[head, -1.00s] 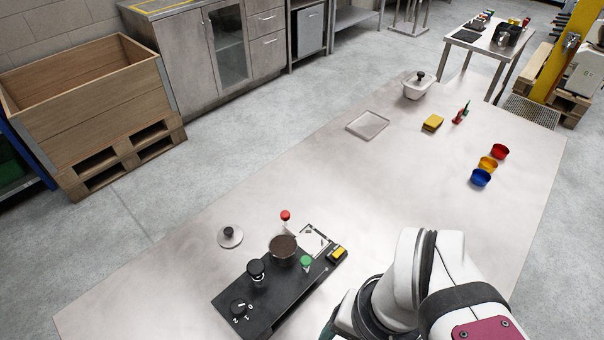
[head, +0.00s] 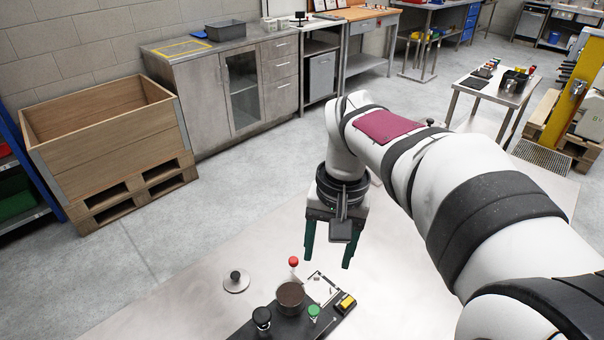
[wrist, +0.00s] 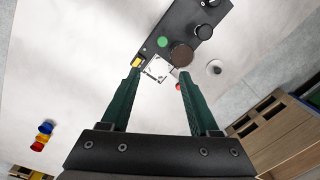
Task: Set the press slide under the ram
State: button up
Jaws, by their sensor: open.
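A black press-like unit (head: 252,330) stands on the steel table, cut off by the lower edge of the head view; it also shows in the wrist view (wrist: 185,28). It carries a round brown-topped part (head: 290,295), a black knob (head: 262,316) and a green knob (head: 314,311). A pale plate with dark marks (head: 321,288) lies at its far end, beside a yellow-and-black block (head: 345,303). I cannot tell which part is the slide or the ram. My gripper (head: 331,252) is open and empty, pointing down above the table; the plate shows between its fingertips in the wrist view (wrist: 160,80).
A red knob (head: 293,261) stands near the plate. A round metal lid with a black knob (head: 236,282) lies to the left. Bare table surrounds the unit.

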jog(key=w+a+f+n, duration=0.1)
jog(key=w+a+f, duration=0.15)
jog(key=w, duration=0.45)
jog(key=n, duration=0.1)
send_over(293, 259)
notch_tip(293, 259, down, 4)
jog(key=shift+h, duration=0.4)
notch_tip(293, 259, down, 16)
jog(key=shift+r, duration=0.25)
grip_shut()
